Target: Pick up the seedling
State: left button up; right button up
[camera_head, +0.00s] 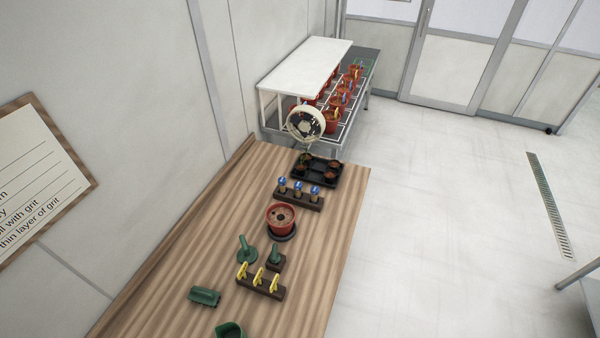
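A black tray (317,182) with several small round brown plugs or pots stands at the far end of the wooden bench. A small patch of green (306,158) shows at its back left and may be the seedling; it is too small to tell. A terracotta pot (281,219) with brown fill stands on a dark round base (288,238) nearer the middle of the bench. Neither of my grippers is in view.
A round pale fan-like device (306,125) stands behind the tray. Racks with blue-topped (314,200) and yellow (260,289) items, green tools (247,252), a green cylinder (205,296) and a green scoop-like item (230,330) occupy the bench (160,290). A shelf (308,65) with pots stands beyond.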

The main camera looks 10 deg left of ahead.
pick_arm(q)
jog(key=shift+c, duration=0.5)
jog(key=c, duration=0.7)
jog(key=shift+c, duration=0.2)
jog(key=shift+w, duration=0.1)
